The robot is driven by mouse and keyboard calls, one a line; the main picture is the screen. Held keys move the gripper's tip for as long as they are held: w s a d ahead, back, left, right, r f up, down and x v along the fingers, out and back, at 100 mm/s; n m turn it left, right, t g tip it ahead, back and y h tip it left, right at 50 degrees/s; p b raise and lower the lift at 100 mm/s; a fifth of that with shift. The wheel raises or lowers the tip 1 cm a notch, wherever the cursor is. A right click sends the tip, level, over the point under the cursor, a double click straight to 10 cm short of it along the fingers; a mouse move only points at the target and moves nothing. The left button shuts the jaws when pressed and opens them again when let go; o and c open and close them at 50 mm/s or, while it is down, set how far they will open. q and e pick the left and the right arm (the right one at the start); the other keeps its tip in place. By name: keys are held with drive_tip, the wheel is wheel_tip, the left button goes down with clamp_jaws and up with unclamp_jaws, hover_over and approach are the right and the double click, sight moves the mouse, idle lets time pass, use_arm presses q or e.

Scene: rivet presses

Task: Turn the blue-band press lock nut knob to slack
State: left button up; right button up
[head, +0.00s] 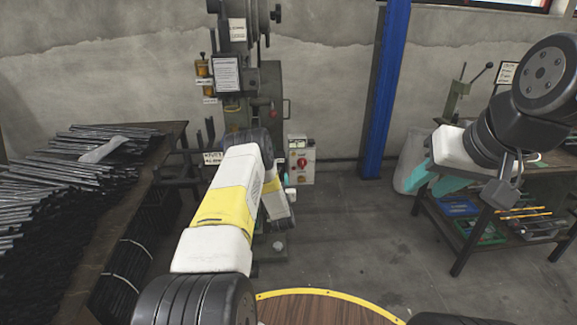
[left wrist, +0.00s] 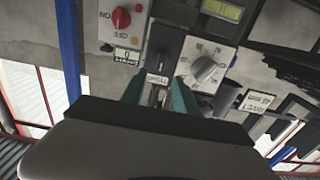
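The press (head: 265,95) stands against the wall in the head view, with a notice on its front; I see no clear blue band on it. My left arm hides its lower part. My left gripper shows teal tips (head: 289,187) beside the press. In the left wrist view, my left gripper (left wrist: 159,95) has its fingers apart, pointing at a dark panel. A grey knob (left wrist: 205,69) on a marked dial sits right of the fingers, not between them. I cannot tell whether it is the lock nut knob. My right gripper (head: 432,183) is open and empty at the right.
A control box (head: 301,163) with a red knob stands right of the press. A bench (head: 105,215) with dark rods is at the left. A blue post (head: 385,90) and a shelved workbench (head: 480,235) are at the right. The middle floor is clear.

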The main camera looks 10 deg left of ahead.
use_arm(q)
drive_tip(key=x, duration=0.5)
drive_tip(key=shift+w+a, duration=0.1)
drive_tip(key=shift+w, duration=0.25)
clamp_jaws()
